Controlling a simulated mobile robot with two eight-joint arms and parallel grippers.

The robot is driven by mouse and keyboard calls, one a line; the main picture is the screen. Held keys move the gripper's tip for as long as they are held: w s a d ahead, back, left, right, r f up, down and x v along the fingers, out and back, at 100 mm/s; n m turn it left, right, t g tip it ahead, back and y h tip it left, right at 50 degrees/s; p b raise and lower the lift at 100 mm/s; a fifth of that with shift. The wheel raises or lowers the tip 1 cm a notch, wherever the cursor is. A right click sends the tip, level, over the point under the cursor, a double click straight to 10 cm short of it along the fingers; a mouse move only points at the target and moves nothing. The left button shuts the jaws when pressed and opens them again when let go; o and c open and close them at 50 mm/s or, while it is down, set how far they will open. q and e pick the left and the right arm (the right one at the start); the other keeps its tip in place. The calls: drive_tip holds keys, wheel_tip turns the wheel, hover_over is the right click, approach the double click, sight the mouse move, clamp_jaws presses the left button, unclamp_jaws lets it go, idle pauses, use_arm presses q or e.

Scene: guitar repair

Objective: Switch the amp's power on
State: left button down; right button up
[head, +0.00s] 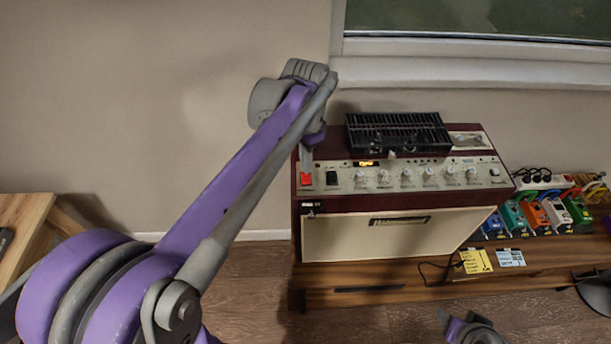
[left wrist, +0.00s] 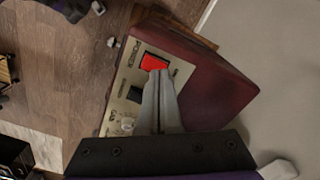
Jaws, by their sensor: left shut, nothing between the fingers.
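The amp (head: 380,232) is a maroon box with a cream front and a control panel (head: 340,172) on top. Its red power switch (head: 305,179) is at the panel's left end; in the left wrist view the red switch (left wrist: 154,62) shows just beyond my fingertips. My left gripper (head: 307,168) is shut and empty, pointing down at the switch. In the left wrist view its fingertips (left wrist: 160,74) overlap the switch's near edge; I cannot tell if they touch it. An orange display (head: 367,163) is lit on the panel. Part of my right arm (head: 470,330) shows low down, its fingers unclear.
A black slotted unit (head: 398,131) lies on the amp. Colourful pedals (head: 535,215) and a power strip (head: 541,181) are to its right on the wooden bench (head: 400,292). Yellow and blue notes (head: 476,261) lie in front. A window sill (head: 480,72) is behind.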

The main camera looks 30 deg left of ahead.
use_arm(q)
drive_tip(key=shift+f+b, duration=0.4)
drive_tip(key=shift+f, duration=0.4)
use_arm(e)
drive_tip(key=shift+s+f, duration=0.2)
drive_tip(key=shift+f, duration=0.35)
use_arm(q)
drive_tip(key=shift+r, duration=0.1)
drive_tip(key=shift+r+p, duration=1.85)
drive_tip(key=shift+r, duration=1.65)
use_arm(e)
drive_tip(key=r, duration=0.1)
drive_tip(key=w+r, duration=0.1)
drive_tip(key=r, duration=0.1)
drive_tip(key=w+r, duration=0.1)
drive_tip(key=r, duration=0.1)
drive_tip(key=shift+w+r, duration=0.15)
drive_tip(key=shift+w, duration=0.1)
use_arm(q)
drive_tip(key=shift+s, duration=0.1)
use_arm(e)
drive_tip(key=shift+s, duration=0.15)
